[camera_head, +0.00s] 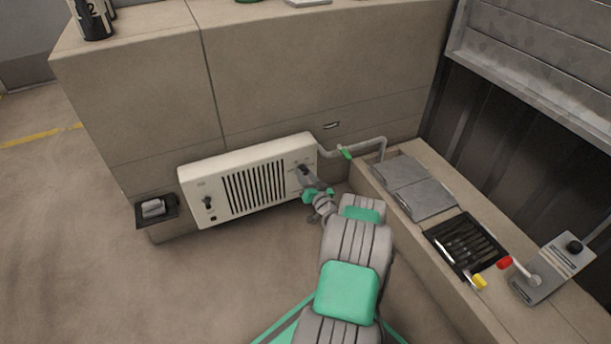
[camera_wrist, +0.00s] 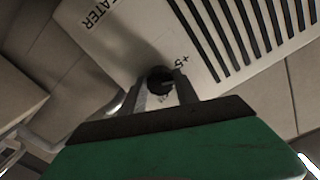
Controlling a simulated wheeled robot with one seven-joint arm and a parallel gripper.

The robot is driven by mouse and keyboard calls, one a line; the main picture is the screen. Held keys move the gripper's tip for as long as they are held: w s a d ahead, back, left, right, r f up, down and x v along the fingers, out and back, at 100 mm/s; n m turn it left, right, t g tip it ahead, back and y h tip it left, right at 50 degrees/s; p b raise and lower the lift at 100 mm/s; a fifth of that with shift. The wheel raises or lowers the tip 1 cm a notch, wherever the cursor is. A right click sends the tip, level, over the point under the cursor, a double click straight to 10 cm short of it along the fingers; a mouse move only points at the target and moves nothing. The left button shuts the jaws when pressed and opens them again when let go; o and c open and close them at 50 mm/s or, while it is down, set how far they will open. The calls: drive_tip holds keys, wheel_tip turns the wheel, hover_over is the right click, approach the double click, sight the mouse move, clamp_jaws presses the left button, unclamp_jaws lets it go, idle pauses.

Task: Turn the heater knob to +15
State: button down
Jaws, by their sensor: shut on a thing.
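The heater (camera_head: 250,180) is a white box with a dark slatted grille, mounted low on the beige wall. My gripper (camera_head: 305,180) is at the right end of its front face in the head view. In the wrist view the black heater knob (camera_wrist: 160,80) sits between the two fingers of my gripper (camera_wrist: 160,90), which are shut on it. A printed mark reading about "+5" shows beside the knob, and "HEATER" is partly visible at upper left. The knob's pointer and the rest of its scale are hidden or too dark to read.
A grey pipe with a green valve handle (camera_head: 345,153) runs beside the heater's right end. A ledge at right carries grey plates (camera_head: 425,197), a black grate (camera_head: 465,245) and a lever box (camera_head: 553,268). A small dark holder (camera_head: 156,209) is at the heater's left. Open floor lies in front.

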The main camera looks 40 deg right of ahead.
drive_tip(key=m, duration=0.5)
drive_tip(key=shift+m, duration=0.3)
drive_tip(key=m, duration=0.4)
drive_tip(key=shift+r, duration=0.1)
drive_tip(key=m, duration=0.9)
drive_tip(key=shift+m, duration=0.3)
drive_tip(key=c, duration=0.9)
unclamp_jaws()
